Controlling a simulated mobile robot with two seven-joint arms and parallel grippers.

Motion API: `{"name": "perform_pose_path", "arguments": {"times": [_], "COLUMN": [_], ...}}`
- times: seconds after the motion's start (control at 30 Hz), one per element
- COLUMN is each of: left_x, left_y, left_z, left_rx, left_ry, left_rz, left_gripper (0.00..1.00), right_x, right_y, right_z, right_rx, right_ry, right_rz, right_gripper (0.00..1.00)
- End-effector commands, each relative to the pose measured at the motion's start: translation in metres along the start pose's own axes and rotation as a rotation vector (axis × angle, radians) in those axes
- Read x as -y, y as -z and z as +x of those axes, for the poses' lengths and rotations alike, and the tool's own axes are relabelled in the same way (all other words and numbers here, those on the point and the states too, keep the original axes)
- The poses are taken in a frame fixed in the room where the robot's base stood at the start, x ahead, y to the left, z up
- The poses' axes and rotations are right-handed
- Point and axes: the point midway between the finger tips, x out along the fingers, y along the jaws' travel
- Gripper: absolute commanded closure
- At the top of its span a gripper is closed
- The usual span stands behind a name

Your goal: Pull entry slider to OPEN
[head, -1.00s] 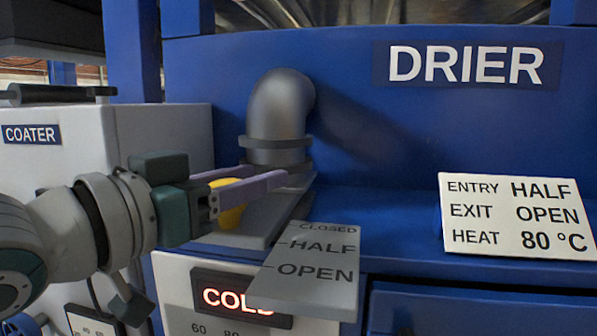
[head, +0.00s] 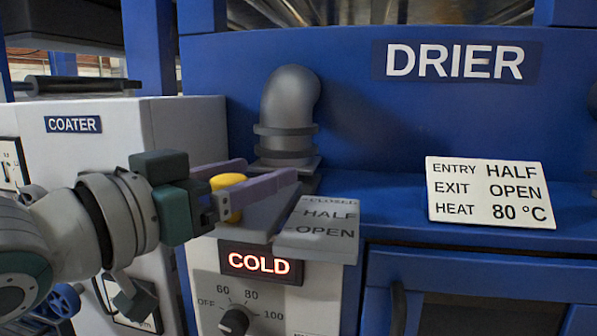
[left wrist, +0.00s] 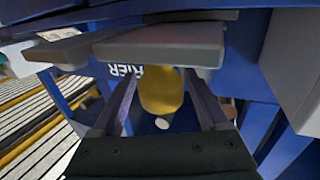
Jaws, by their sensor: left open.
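The yellow knob (head: 228,183) of the entry slider stands over a grey plate at the drier's left end. Beside it a grey scale plate (head: 318,233) reads CLOSED, HALF and OPEN from back to front. The knob is roughly left of HALF; its exact mark is hard to tell. My left gripper (head: 268,170) is open, its long fingers on either side of the knob. In the left wrist view the knob (left wrist: 161,92) is between the fingers with gaps visible. The near finger hides part of it in the head view. My right gripper is not in view.
A grey pipe elbow (head: 289,105) rises just behind the fingers. A white card (head: 489,192) on the blue ledge reads ENTRY HALF, EXIT OPEN, HEAT 80 °C. Below the slider are a COLD display (head: 255,262) and a dial (head: 234,320). The white COATER cabinet (head: 180,120) stands left.

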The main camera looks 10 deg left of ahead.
Motion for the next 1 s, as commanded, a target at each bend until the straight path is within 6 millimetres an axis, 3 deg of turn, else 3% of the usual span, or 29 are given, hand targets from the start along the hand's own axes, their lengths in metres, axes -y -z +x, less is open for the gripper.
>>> {"name": "perform_pose_path", "arguments": {"times": [0.23, 0.7, 1.0], "left_x": [0.001, 0.000, 0.000], "left_y": [-0.002, -0.002, 0.000], "left_z": [-0.011, -0.087, -0.100], "left_rx": [0.001, 0.002, 0.000], "left_ry": [0.002, 0.001, 0.000], "left_rz": [-0.001, 0.000, 0.001], "left_gripper": [0.23, 0.23, 0.23], "right_x": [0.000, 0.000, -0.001], "right_y": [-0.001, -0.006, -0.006], "right_z": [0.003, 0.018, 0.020], "right_rx": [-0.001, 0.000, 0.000], "right_ry": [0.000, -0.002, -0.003], "right_rz": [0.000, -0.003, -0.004], "right_gripper": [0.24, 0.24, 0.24]}}
